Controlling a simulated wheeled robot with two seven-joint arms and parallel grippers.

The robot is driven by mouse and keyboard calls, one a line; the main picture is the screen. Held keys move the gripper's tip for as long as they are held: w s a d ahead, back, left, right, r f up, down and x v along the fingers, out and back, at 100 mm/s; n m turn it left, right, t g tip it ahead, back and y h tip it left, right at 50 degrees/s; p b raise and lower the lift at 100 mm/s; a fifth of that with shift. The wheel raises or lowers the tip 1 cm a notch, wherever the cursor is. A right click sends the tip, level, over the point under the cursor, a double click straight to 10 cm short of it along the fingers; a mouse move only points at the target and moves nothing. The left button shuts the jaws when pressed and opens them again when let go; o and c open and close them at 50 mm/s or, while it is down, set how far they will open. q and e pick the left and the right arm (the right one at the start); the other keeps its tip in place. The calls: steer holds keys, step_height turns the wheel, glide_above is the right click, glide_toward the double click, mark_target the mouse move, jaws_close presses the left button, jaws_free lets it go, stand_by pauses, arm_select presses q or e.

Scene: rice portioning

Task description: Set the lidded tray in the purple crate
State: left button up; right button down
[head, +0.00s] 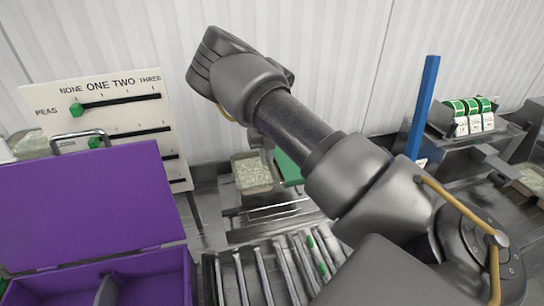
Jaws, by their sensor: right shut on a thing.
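The purple crate (180,272) stands at the lower left with its purple lid panel (85,205) raised behind it. A grey divider (107,290) shows inside. A tray (252,172) with pale, grainy contents sits near the middle; I cannot make out a lid on it. My right arm crosses from the lower right to the upper middle. My right gripper (264,142) points down at the tray's back right side and appears shut on it. The contact is largely hidden. A green piece (289,168) shows just right of the tray, partly behind my arm. My left gripper is out of view.
A roller conveyor (262,275) lies in front of the tray, right of the crate. A white slider board (105,110) stands behind the crate. A blue post (423,105) and a holder with green-and-white rolls (472,112) stand at the right.

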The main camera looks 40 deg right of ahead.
mark_target(267, 161)
steer(key=shift+r+p, duration=1.9)
steer(key=shift+r, duration=1.7)
steer(key=shift+f, duration=0.25)
step_height(267, 161, down, 10)
steer(key=b, duration=0.6)
steer(key=shift+r, duration=0.2)
steer(key=shift+f+b, duration=1.55)
steer(key=shift+f, duration=0.9)
steer(key=shift+r+p, duration=0.65)
